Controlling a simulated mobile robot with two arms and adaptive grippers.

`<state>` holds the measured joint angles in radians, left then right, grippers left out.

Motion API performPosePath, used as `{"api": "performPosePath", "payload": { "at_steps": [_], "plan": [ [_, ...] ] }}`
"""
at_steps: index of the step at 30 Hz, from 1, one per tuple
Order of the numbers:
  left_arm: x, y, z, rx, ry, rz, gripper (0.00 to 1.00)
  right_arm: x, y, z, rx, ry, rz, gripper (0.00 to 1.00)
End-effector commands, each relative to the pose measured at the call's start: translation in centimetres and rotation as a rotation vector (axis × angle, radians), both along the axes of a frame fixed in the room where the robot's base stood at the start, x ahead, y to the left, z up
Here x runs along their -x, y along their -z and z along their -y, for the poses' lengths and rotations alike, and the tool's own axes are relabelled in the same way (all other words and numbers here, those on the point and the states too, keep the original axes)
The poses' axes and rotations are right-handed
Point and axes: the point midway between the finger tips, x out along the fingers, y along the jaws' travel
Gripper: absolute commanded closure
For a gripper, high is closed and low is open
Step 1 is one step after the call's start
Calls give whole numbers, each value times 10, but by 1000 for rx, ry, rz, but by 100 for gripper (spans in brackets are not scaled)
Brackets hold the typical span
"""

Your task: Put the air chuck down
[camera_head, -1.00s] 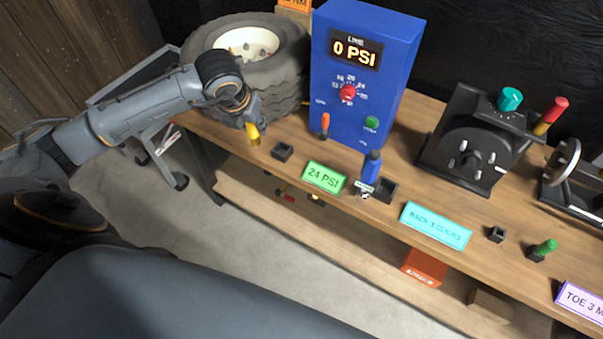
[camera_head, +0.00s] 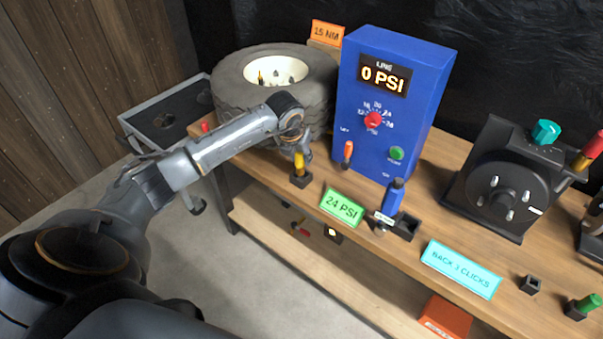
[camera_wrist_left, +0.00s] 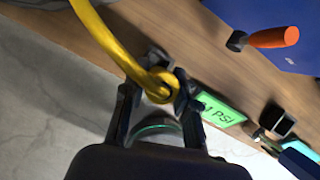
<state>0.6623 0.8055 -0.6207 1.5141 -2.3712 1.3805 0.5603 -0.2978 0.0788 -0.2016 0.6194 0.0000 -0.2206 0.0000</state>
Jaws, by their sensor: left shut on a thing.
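The air chuck (camera_head: 299,163) is a slim yellow piece that stands roughly upright at the left end of the bench. My left gripper (camera_head: 301,148) is shut on its upper part. Its lower end meets a small black square holder (camera_head: 301,181); I cannot tell how deep it sits in it. In the left wrist view, a curved yellow piece of the air chuck (camera_wrist_left: 112,42) ends in a ring between the fingers of my left gripper (camera_wrist_left: 158,88). The holder is mostly hidden there. My right gripper is not in view.
A blue gauge box (camera_head: 395,110) reading 0 PSI stands behind, with a tyre (camera_head: 235,100) to its left. The wooden bench (camera_head: 265,176) has a front edge close by.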

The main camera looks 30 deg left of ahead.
Motion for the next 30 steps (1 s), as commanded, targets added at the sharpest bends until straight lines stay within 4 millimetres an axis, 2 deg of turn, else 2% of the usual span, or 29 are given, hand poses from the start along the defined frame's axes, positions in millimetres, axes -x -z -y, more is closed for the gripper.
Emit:
{"api": "performPosePath", "payload": {
  "at_steps": [5,8,12,25,26,28,30],
  "plan": [
    [-7,9,-2,0,-2,2,100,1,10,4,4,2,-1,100],
    [-13,21,-3,0,-1,1,100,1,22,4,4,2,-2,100],
    [-12,43,-3,0,-1,0,100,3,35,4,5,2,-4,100],
    [-12,48,-4,0,0,2,100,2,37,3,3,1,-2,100],
    [-12,46,-4,0,0,1,66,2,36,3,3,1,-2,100],
    [-11,46,-3,0,0,1,51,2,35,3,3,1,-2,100],
    [-11,46,-3,-1,0,1,49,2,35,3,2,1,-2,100]
  ]
}}
